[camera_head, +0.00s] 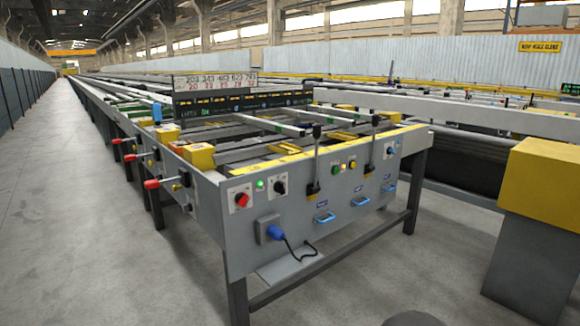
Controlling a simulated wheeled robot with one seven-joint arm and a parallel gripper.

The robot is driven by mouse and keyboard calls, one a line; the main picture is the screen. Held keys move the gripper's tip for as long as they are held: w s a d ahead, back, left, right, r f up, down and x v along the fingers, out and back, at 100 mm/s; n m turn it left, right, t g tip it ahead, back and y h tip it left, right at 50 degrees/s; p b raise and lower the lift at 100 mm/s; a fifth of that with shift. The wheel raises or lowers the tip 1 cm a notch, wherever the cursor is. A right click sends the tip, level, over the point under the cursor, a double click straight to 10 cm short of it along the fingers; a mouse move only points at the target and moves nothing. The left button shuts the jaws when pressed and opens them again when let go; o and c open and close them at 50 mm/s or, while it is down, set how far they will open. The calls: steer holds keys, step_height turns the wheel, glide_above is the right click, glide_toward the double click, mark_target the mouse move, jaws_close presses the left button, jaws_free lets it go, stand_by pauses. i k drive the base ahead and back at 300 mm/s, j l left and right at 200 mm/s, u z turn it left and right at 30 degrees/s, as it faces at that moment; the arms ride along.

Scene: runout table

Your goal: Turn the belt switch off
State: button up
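The runout table's grey front panel (300,218) carries several controls, and I cannot read which is the belt switch. A red rotary knob (241,200) is on a pale plate at the panel's left end. A black rotary knob (280,187) is on another plate to its right, and a green lamp (260,185) glows between them. Further right are a green button (338,170) and a yellow button (352,165), then a small blue knob (390,152). The knobs' exact settings are too small to tell. My gripper is not in view.
Two black-handled levers (313,172) (371,148) stand on the panel. Blue handles (324,218) and a blue plug (275,233) with a hanging cable project below. Red-handled levers (152,184) stick out at left. A yellow-topped block (545,178) stands at right. Floor at left is clear.

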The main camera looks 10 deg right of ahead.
mark_target(241, 198)
steer(key=i+j, duration=0.2)
steer(key=j, duration=0.15)
steer(key=i+j+z, duration=0.15)
steer(key=j, duration=0.2)
steer(key=i+j, duration=0.2)
steer(key=j, duration=0.2)
steer(key=z, duration=0.05)
